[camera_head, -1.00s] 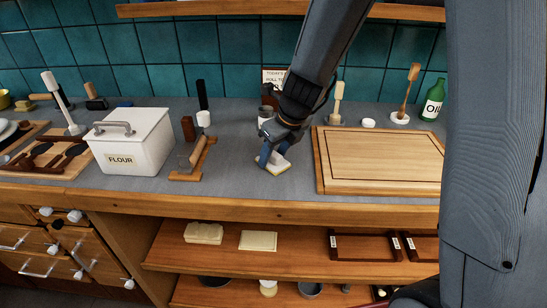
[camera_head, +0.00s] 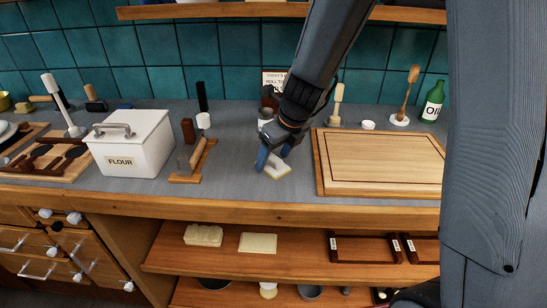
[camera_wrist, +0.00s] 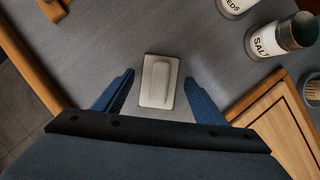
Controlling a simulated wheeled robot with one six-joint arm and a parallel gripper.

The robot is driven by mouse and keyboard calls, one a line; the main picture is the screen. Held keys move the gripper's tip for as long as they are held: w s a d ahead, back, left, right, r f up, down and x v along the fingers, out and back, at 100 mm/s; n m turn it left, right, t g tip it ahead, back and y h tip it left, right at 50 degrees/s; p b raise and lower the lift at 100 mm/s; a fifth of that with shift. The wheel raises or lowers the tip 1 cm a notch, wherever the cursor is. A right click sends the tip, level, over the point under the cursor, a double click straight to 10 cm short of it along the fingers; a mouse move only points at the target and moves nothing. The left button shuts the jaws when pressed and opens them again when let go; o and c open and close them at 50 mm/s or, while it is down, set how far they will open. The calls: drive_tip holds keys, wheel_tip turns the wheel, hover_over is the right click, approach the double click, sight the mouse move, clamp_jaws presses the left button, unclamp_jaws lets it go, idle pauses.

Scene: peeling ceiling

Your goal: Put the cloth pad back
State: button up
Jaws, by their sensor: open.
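A small pale rectangular pad with a raised grip along its middle, which seems to be the cloth pad (camera_head: 279,171), lies flat on the grey counter left of the cutting board. It also shows in the wrist view as the pad (camera_wrist: 147,98). My gripper (camera_head: 272,162) is just above it, pointing down. In the wrist view the two blue fingers of my gripper (camera_wrist: 159,78) are spread, one on each side of the pad, with gaps between. Part of the pad is hidden behind the fingers in the head view.
The flour box (camera_head: 130,147) and a wooden holder with a tool (camera_head: 192,162) stand to the left. The cutting board (camera_head: 380,160) is to the right. A salt tin (camera_wrist: 280,38) stands beyond the pad. The lower shelf (camera_head: 300,267) bears a pale block (camera_head: 203,235) and a flat pad (camera_head: 258,243).

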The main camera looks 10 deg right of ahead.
drive_tip(key=p+v, duration=0.1)
drive_tip(key=v, duration=1)
drive_tip(key=s+d+f+n, duration=0.2)
drive_tip(key=s+n, duration=0.2)
drive_tip(key=n, duration=0.5)
drive_tip(key=s+d+f+n+g+h, duration=0.1)
drive_tip(key=s+d+f+n, duration=0.2)
drive_tip(key=n, duration=0.6)
drive_tip(key=s+d+f+n+g+h, duration=0.1)
drive_tip(key=s+d+f+n, duration=0.1)
drive_tip(key=s+n, duration=0.5)
drive_tip(key=shift+d+f+n, duration=0.1)
drive_tip(key=shift+d+n, duration=0.15)
drive_tip(key=shift+n, duration=0.4)
drive_tip(key=shift+d+f+n, duration=0.1)
drive_tip(key=shift+d+n, duration=0.2)
drive_tip(key=shift+n, duration=0.35)
drive_tip(key=shift+s+d+f+n+h, duration=0.15)
drive_tip(key=shift+s+n+h, duration=0.2)
drive_tip(key=shift+n, duration=0.45)
